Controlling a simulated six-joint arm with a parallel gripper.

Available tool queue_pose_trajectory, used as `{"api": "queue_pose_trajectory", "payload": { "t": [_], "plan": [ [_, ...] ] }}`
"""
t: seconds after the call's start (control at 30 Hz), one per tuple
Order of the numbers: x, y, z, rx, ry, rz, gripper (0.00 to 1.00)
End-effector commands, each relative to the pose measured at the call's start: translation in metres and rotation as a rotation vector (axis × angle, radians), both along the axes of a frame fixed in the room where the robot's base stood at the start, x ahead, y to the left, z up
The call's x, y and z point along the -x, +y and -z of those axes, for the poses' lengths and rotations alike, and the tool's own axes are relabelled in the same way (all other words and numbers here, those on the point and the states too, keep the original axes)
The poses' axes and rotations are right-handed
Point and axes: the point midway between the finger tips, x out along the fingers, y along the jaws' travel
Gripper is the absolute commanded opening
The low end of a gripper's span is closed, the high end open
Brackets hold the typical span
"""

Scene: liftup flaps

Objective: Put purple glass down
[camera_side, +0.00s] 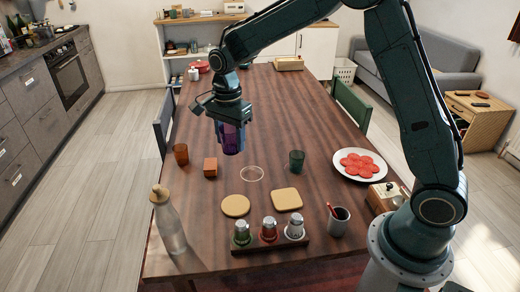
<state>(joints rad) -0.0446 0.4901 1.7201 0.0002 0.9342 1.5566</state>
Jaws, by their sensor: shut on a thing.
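The purple glass (231,141) hangs upright below my gripper (229,122), above the wooden table. My gripper is shut on the glass; its fingers are mostly hidden against it. A thin white circle (252,173) is marked on the table, a little to the right of and below the glass in the picture. Nothing stands in the circle.
A shaker rack (270,242), a bottle (168,222) and a plate of red slices (360,164) stand farther out.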

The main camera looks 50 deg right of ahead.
Motion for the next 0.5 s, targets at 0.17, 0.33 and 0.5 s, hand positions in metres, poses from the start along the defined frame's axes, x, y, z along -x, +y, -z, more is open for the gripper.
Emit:
{"api": "queue_pose_trajectory", "payload": {
  "t": [0.17,0.33,0.5],
  "plan": [
    [0.004,0.005,-0.001,0.000,-0.001,0.003,0.24],
    [0.004,0.005,0.005,0.000,0.001,0.002,0.24],
    [0.004,0.005,0.025,0.000,0.003,0.002,0.24]
  ]
}}
